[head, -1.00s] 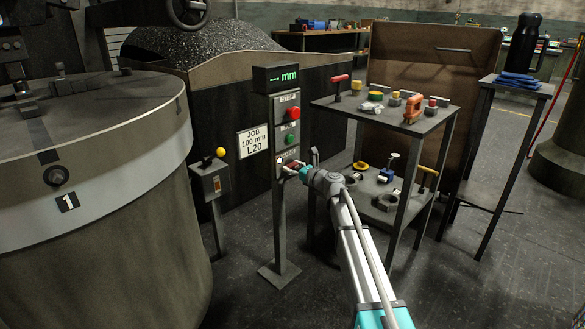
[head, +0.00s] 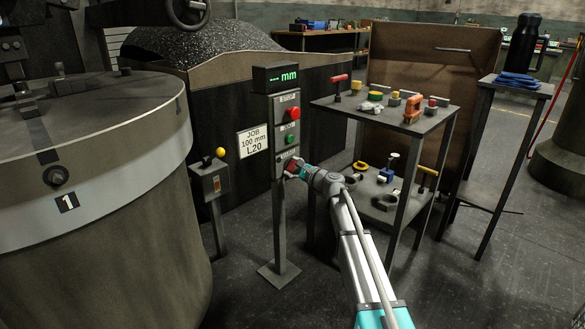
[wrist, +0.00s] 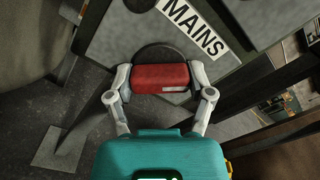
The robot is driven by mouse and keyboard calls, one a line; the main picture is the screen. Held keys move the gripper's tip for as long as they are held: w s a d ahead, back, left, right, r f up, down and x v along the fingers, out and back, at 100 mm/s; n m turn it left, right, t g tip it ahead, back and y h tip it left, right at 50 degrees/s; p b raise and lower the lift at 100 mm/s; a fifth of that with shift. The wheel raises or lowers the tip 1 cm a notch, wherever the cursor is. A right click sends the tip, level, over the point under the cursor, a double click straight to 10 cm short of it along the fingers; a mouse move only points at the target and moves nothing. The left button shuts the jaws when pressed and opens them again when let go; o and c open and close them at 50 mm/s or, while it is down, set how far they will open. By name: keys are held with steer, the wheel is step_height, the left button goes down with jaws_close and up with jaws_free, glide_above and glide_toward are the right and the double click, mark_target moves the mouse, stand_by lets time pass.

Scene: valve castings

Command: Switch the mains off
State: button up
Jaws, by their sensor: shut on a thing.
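The mains switch has a red handle (wrist: 160,78) on a dark round base (wrist: 163,55), below a white MAINS label (wrist: 195,27) on the grey control post (head: 279,215). In the wrist view my gripper (wrist: 160,80) has one finger on each side of the handle, shut on it. The handle lies at a slant to the line of the label's lettering. A small white mark shows near its right end. In the head view the red handle (head: 291,166) is partly hidden by my gripper (head: 294,170).
The post also carries a red button (head: 293,113), a green button (head: 290,140) and a display (head: 276,77) showing dashes and mm. A two-level stand (head: 380,115) with tools and parts is close right of my arm. A yellow-knobbed post (head: 220,153) stands left.

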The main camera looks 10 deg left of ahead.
steer(key=n, duration=0.4)
steer(key=shift+n, duration=0.3)
steer(key=n, duration=0.4)
steer(key=shift+n, duration=0.3)
steer(key=o, duration=1.1)
steer(key=v, duration=1.2)
steer(key=shift+s, duration=0.15)
